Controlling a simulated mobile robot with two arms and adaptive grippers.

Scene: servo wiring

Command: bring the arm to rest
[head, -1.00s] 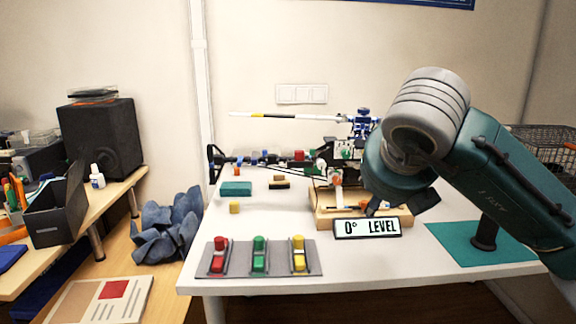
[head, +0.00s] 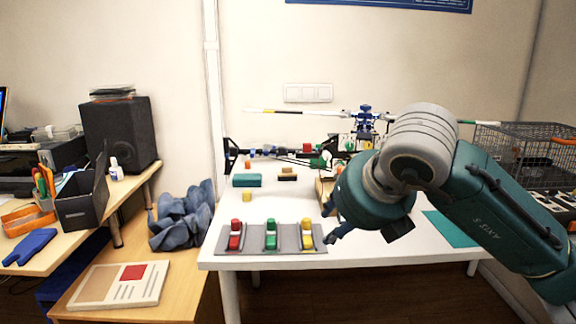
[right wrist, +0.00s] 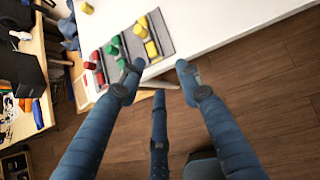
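My right arm comes in from the right in the head view. Its gripper (head: 332,224) points down near the table's front edge, just right of the grey switch panel, mostly hidden behind the wrist. In the right wrist view the fingers of the right gripper (right wrist: 158,80) are spread wide with nothing between them, over the table edge and floor. The grey panel (head: 251,243) carries red (head: 235,236), green (head: 270,237) and yellow (head: 306,237) switches. My left gripper is in no view.
The white table (head: 380,248) has a wooden box, small blocks and a model with long rods at the back. A teal mat (head: 450,230) lies at its right, a wire cage (head: 525,150) behind. A wooden desk (head: 185,285) with a booklet (head: 120,285) stands left.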

